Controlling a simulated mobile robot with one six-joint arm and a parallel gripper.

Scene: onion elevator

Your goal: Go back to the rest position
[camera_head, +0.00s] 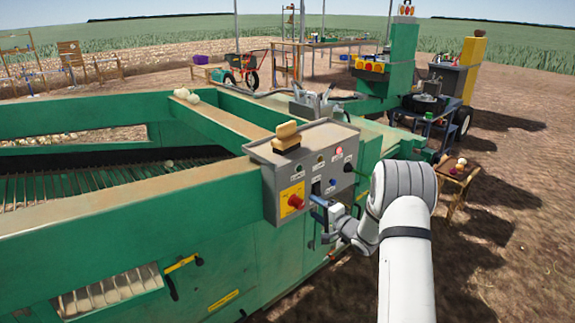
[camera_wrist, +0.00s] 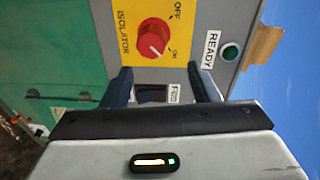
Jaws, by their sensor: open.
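My gripper (camera_wrist: 165,90) is open and empty, with its two dark fingers apart in front of the grey control panel (camera_wrist: 220,18). In the head view my gripper (camera_head: 322,207) is at the lower front of the control box (camera_head: 255,192), just below and right of the red isolator knob (camera_head: 295,201). In the wrist view the knob (camera_wrist: 153,38) sits on a yellow plate, with OFF and ON marks. A dark switch or slot (camera_wrist: 152,94) shows between the fingers. I cannot tell whether the fingers touch the panel.
The green machine (camera_head: 100,240) fills the left, with a yellow-handled lever (camera_head: 181,263) on its side. A wooden-backed brush (camera_head: 287,134) lies on the control box. A small wooden stand (camera_head: 455,180) is at right. Bare soil (camera_head: 520,240) at right is open.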

